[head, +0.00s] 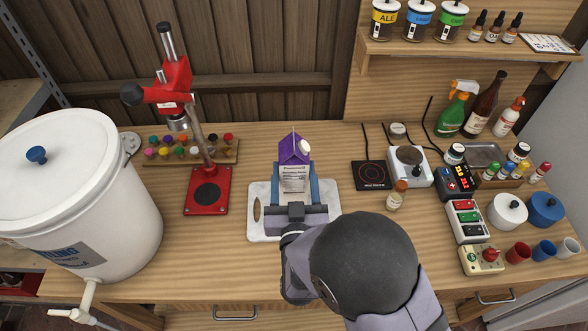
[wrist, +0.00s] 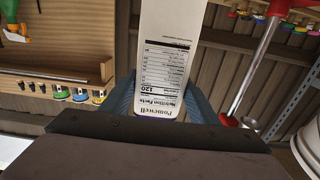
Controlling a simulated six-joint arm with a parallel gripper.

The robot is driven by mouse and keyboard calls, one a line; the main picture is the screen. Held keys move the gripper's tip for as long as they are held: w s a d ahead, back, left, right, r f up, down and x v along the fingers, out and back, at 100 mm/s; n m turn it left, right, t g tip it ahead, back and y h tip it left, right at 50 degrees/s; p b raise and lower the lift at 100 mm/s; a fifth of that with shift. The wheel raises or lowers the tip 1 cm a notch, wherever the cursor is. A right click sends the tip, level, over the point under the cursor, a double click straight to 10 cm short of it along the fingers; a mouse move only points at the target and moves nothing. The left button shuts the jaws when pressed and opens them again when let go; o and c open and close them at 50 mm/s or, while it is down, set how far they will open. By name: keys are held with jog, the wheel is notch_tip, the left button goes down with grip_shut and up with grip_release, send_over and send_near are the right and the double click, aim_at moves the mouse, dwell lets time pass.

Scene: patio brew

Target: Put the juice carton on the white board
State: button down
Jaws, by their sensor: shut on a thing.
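The juice carton (head: 294,168) is purple and white with a gable top and a white cap. It is upright, over the far part of the white board (head: 262,226), which lies on the workbench. My gripper (head: 293,190) is shut on the carton, with one blue finger on each side. In the wrist view the carton (wrist: 168,62) fills the space between the fingers, its nutrition label facing the camera. I cannot tell whether the carton's base touches the board, as the gripper hides it.
A red bottle capper (head: 207,192) stands left of the board, with a large white bucket (head: 95,190) beyond. A small orange-capped bottle (head: 397,195) and a black hot plate (head: 371,175) stand to the right. The bench front left of the board is clear.

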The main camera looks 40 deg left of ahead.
aim_at(294, 188)
jog(key=shift+f+p, duration=0.4)
jog(key=shift+f, duration=1.4)
jog(key=c, duration=1.1)
grip_release()
jog(key=shift+f, duration=0.25)
jog(key=o, duration=0.4)
jog(key=shift+r, duration=0.1)
